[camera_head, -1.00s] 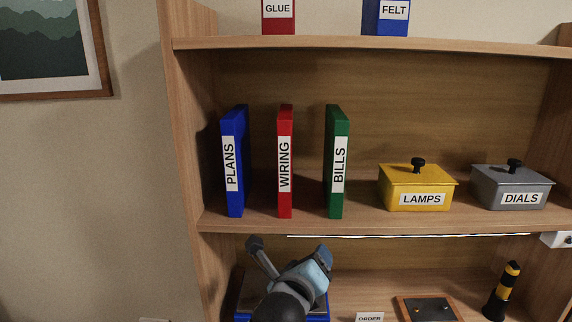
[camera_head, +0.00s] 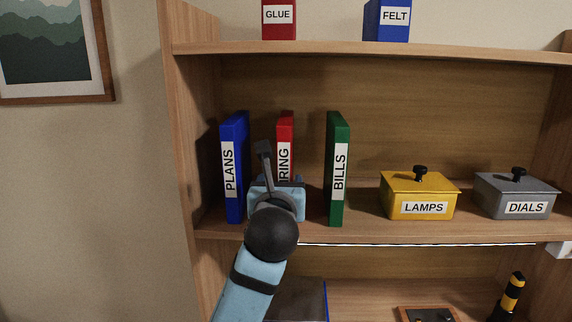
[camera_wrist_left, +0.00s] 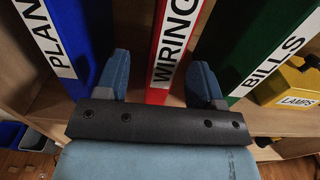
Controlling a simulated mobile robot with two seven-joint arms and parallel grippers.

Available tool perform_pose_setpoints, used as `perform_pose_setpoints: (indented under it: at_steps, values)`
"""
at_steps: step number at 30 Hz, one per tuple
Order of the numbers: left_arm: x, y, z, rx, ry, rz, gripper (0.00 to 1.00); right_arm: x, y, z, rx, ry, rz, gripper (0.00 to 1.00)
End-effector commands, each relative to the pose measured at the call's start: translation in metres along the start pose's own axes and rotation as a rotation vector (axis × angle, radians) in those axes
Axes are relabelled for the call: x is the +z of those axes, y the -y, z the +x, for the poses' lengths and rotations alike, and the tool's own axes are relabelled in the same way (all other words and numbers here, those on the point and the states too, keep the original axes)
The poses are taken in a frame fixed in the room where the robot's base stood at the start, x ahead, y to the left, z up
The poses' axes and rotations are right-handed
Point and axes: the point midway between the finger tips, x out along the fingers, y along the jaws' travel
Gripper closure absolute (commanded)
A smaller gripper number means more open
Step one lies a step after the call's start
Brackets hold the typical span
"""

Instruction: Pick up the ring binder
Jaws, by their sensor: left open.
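Three upright binders stand on the middle shelf: blue PLANS (camera_head: 235,150), red WIRING (camera_head: 285,128) and green BILLS (camera_head: 338,150). My left gripper (camera_head: 279,168) is open in front of WIRING and hides its lower part in the head view. In the left wrist view, WIRING (camera_wrist_left: 172,50) stands between the two blue fingers (camera_wrist_left: 160,78), with a gap on each side. I cannot tell how far the fingertips reach past its spine. PLANS (camera_wrist_left: 62,35) is left of the fingers and BILLS (camera_wrist_left: 262,50) is right. My right gripper is not in view.
A yellow LAMPS box (camera_head: 400,190) and a grey DIALS box (camera_head: 495,190) stand to the right on the same shelf. GLUE (camera_head: 279,32) and FELT (camera_head: 376,30) stand on the shelf above. The shelf's left side panel (camera_head: 190,150) is close to PLANS.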

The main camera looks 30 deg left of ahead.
Motion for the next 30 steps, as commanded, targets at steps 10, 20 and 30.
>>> perform_pose_setpoints:
  at_steps: [10,20,30]
  values:
    - [-0.002,0.007,0.041,0.000,-0.001,-0.001,0.38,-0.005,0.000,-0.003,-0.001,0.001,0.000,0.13]
    - [-0.003,0.006,0.054,-0.001,0.001,-0.001,0.38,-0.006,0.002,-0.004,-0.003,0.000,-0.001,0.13]
    - [-0.003,0.006,0.054,-0.001,0.000,-0.001,1.00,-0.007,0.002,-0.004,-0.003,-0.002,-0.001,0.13]
